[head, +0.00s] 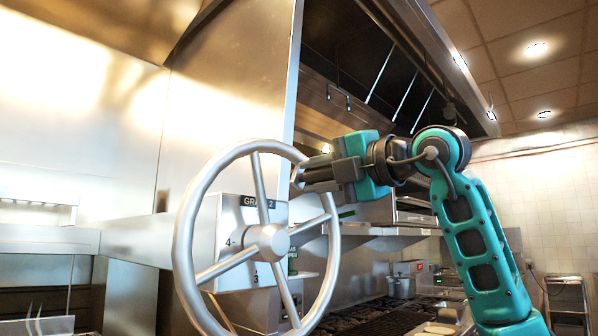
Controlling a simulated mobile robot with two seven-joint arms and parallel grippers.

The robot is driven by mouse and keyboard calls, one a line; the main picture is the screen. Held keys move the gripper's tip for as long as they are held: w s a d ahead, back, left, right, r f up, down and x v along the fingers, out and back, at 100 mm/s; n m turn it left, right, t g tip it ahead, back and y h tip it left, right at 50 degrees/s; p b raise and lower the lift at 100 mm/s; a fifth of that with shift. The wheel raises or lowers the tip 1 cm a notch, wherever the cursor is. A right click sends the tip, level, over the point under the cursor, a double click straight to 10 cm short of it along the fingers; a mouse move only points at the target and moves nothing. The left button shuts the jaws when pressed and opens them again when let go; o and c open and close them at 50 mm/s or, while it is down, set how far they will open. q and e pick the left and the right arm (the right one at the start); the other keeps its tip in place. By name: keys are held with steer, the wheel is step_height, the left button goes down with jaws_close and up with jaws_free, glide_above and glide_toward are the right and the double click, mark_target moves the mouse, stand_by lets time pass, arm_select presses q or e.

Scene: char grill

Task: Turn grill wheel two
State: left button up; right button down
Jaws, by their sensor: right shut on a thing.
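Grill wheel two (269,242) is a large silver hand wheel with several spokes and a round hub. It stands in front of a grey box labelled "GRILL 2" (232,215), which shows parts of a number scale. My right gripper (302,175) comes in from the right on a teal arm and is shut on the wheel's rim at its upper right. The fingertips are partly hidden at the rim. The lower edge of the wheel runs out of the picture. My left gripper is not in view.
A tall steel panel (228,100) rises behind the wheel. An extractor hood (440,50) hangs above. A char grill (370,322) lies low behind the wheel, with pots (402,287) further back. A steel shelf (385,231) runs behind my right arm.

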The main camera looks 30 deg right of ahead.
mark_target(322, 222)
steer(key=d+f+m+b, duration=0.1)
steer(key=f+m, duration=0.1)
steer(key=w+d+f+m+b, duration=0.1)
steer(key=d+f+m, duration=0.1)
steer(key=m, duration=0.1)
steer(key=w+d+f+m+b, duration=0.1)
steer(key=d+f+m, duration=0.1)
steer(key=f+m, duration=0.1)
steer(key=shift+w+d, duration=0.1)
steer(key=shift+d, duration=0.15)
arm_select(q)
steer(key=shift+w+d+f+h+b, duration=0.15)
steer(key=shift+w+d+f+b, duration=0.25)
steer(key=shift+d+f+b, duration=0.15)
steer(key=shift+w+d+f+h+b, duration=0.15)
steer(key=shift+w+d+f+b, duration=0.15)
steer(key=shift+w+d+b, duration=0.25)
arm_select(e)
steer(key=shift+w+d+f+m, duration=0.1)
steer(key=shift+d+f+m, duration=0.1)
steer(key=shift+f+m, duration=0.65)
steer(key=shift+d+f+m, duration=0.2)
steer(key=shift+f+m, duration=0.45)
steer(key=shift+f, duration=0.35)
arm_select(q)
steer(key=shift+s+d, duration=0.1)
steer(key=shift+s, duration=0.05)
